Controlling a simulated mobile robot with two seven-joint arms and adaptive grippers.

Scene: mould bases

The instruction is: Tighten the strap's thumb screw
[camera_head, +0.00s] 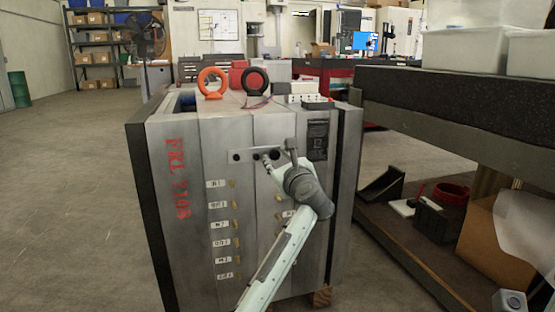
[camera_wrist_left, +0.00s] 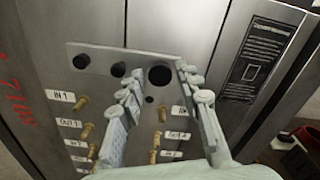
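The strap (camera_wrist_left: 98,52) is a flat grey bar across the seam on the front of the steel mould base (camera_head: 185,240); it also shows in the head view (camera_head: 246,154). Dark round screw heads sit along it, and the largest, at its right end, looks like the thumb screw (camera_wrist_left: 160,75). My left gripper (camera_wrist_left: 158,70) is open, with one fingertip on each side of that dark round head; I cannot tell whether they touch it. In the head view my left gripper (camera_head: 277,153) is at the strap's right end and partly hides it. My right gripper is not in view.
Brass fittings (camera_wrist_left: 83,103) with labels stick out below the strap. An orange lifting ring (camera_head: 212,82) and a black one (camera_head: 256,81) stand on top. A dark-topped workbench (camera_head: 450,100) stands close on the right. The floor to the left is clear.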

